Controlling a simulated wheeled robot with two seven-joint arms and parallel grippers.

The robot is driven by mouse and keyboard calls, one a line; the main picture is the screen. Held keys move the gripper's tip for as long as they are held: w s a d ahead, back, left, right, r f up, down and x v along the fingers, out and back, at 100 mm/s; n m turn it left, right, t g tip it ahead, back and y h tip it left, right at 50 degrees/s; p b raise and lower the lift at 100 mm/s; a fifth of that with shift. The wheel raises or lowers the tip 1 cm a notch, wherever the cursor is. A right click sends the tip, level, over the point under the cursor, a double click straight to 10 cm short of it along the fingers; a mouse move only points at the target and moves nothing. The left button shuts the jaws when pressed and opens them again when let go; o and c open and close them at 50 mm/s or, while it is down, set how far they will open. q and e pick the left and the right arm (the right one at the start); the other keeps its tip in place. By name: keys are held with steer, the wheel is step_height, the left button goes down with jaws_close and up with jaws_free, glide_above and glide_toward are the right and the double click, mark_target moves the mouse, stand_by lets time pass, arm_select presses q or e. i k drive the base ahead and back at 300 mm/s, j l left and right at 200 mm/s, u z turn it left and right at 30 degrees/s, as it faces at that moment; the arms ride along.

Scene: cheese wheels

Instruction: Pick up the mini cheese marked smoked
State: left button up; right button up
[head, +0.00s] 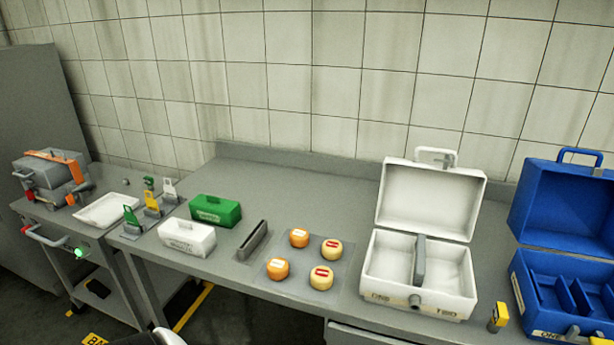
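Several mini cheeses sit on a thin clear mat (300,260) on the grey workbench. Two are orange with pale labels, one at the back left (299,238) and one at the front left (277,269). Two are yellow with red labels, one at the back right (332,250) and one at the front right (321,278). The labels are too small to read, so I cannot tell which is marked smoked.
An open white case (469,290) with a divider stands right of the cheeses, and an open blue case (520,285) farther right. A dark grey narrow holder (252,240), a white box (187,238) and a green box (215,209) stand to the left. A tiled wall is behind.

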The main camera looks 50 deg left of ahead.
mark_target(299, 237)
steer(key=u, duration=1.6)
